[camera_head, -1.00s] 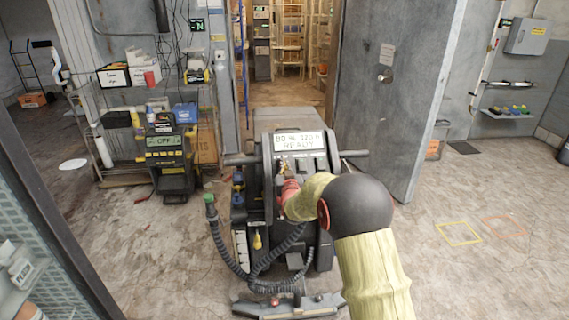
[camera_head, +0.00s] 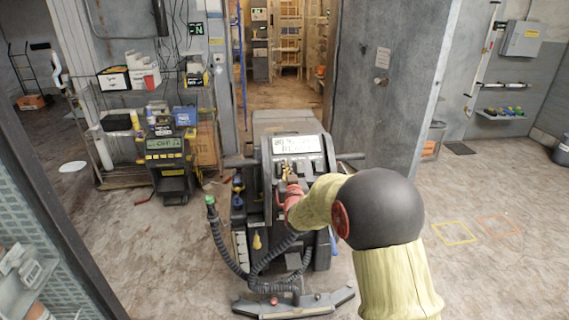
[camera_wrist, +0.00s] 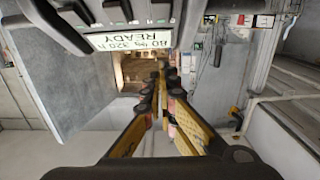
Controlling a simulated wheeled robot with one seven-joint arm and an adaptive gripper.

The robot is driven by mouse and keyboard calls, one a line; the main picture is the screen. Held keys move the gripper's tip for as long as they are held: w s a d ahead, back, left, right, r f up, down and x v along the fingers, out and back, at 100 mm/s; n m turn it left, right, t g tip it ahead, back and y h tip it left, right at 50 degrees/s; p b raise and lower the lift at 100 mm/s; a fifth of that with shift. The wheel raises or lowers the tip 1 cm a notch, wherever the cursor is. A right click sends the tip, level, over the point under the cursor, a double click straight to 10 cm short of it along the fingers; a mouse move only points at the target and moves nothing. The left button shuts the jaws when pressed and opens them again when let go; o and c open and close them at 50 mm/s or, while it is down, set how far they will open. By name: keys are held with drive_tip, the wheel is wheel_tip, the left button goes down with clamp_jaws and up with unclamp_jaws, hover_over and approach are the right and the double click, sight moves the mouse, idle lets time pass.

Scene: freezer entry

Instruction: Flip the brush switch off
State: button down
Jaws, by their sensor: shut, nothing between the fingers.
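A dark floor machine (camera_head: 262,205) stands in the middle of the head view. Its sloped console carries a white display (camera_head: 297,145) and a row of dark switches (camera_head: 318,166) below it. In the wrist view the display (camera_wrist: 128,38) reads "READY" upside down, with several black switches (camera_wrist: 118,11) at the top edge. I cannot tell which one is the brush switch, or its setting. My gripper (camera_head: 287,172) is shut and empty in front of the console, overlapping the switch row. In the wrist view its fingertips (camera_wrist: 160,76) are together, apart from the switches in the picture.
Handlebars (camera_head: 350,156) stick out on both sides of the machine, and a black hose (camera_head: 225,250) loops at its left front. A shelf with boxes (camera_head: 114,77) and a charger-like unit (camera_head: 168,165) stand left.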

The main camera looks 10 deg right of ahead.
drive_tip(key=shift+s, duration=1.15)
